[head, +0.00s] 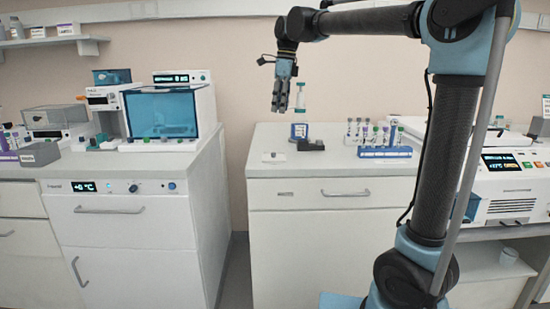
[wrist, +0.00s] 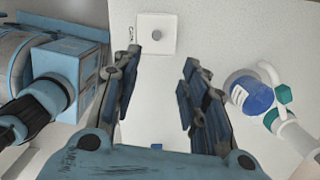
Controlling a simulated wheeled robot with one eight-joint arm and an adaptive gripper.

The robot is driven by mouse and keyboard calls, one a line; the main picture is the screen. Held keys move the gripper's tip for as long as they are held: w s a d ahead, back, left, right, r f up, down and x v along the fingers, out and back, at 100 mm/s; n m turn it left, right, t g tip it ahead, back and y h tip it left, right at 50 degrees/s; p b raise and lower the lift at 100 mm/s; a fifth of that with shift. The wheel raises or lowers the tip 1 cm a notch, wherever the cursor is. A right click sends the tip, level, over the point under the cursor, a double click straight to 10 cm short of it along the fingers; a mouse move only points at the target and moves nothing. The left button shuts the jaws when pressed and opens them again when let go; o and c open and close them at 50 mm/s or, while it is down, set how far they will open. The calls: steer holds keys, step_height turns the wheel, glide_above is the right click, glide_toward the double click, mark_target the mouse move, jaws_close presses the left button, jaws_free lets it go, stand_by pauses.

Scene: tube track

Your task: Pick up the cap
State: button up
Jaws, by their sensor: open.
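A small grey round cap (wrist: 157,35) sits on a white square pad (wrist: 144,48) in the wrist view, at the top centre, with lettering at the pad's left edge. In the head view the pad (head: 268,160) lies on the left part of the middle counter, with the cap a tiny dot on it. My gripper (wrist: 158,62) is open and empty, pointing down. In the wrist view the cap shows between and just beyond the fingertips. In the head view my gripper (head: 280,108) hangs well above the counter, over the pad's area.
Right of my gripper stands an upright tube with teal parts (head: 300,97), above a blue-and-white piece (head: 299,131); a dark block (head: 311,145) is beside it. A blue rack (head: 385,152) with several tubes stands further right. Counter (head: 330,170) in front is clear.

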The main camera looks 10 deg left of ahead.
glide_above(273, 155)
steer(key=w, duration=0.2)
steer(key=f, duration=0.7)
steer(key=d+f, duration=0.1)
steer(key=f, duration=0.3)
steer(key=shift+s+f, duration=0.15)
steer(key=shift+s+a+f, duration=0.1)
steer(key=shift+a+f, duration=0.05)
steer(key=shift+f, duration=0.8)
steer(key=shift+s+a+f, duration=0.1)
steer(key=shift+f, duration=0.85)
steer(key=shift+s+a+f, duration=0.1)
steer(key=shift+a+f, duration=0.05)
steer(key=shift+f, duration=0.8)
steer(key=c, duration=0.8)
steer(key=shift+r, duration=0.15)
